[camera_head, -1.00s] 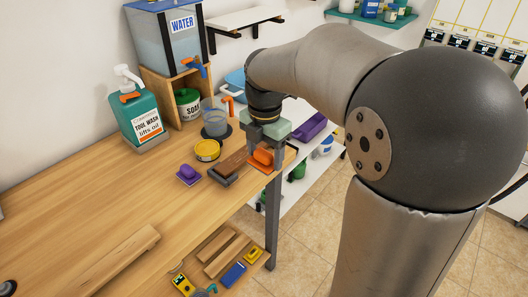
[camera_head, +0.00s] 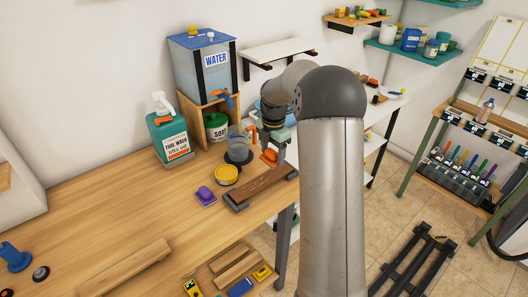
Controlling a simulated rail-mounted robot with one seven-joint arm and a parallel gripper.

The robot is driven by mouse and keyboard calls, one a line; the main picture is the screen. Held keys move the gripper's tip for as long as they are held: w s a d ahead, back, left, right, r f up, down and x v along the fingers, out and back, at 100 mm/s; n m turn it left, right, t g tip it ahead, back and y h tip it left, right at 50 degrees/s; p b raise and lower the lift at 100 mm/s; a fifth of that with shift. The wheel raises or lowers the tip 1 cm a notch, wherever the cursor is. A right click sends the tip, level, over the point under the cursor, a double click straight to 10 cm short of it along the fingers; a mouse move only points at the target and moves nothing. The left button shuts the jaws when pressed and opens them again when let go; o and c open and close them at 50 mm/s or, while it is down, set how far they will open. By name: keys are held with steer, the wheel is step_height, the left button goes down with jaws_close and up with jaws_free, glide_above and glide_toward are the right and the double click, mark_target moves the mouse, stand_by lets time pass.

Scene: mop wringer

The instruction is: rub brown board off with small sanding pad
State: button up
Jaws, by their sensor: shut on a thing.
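The brown board (camera_head: 262,186) lies in a dark shallow holder (camera_head: 236,203) near the workbench's right end. Its upper face shows wood grain, lighter in places. My gripper (camera_head: 275,154) is beyond the board's far edge, close to the bench's back right. It is shut on a small orange block (camera_head: 269,155), which seems to be the sanding pad. The fingertips are small here, and I cannot tell whether the pad touches anything. A purple pad (camera_head: 205,192) sits on a purple square left of the board.
A yellow round tin (camera_head: 227,174) and a grey cup (camera_head: 238,148) stand behind the board. A green tool wash bottle (camera_head: 168,137) and a water tank (camera_head: 205,68) stand further back. A plank (camera_head: 123,268) lies at front left. The bench middle is clear.

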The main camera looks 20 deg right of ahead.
mark_target(272, 175)
steer(key=shift+f+b, duration=1.9)
steer(key=shift+f, duration=0.95)
steer(key=shift+f+b, duration=0.3)
steer(key=shift+f, duration=0.25)
steer(key=shift+s, duration=0.1)
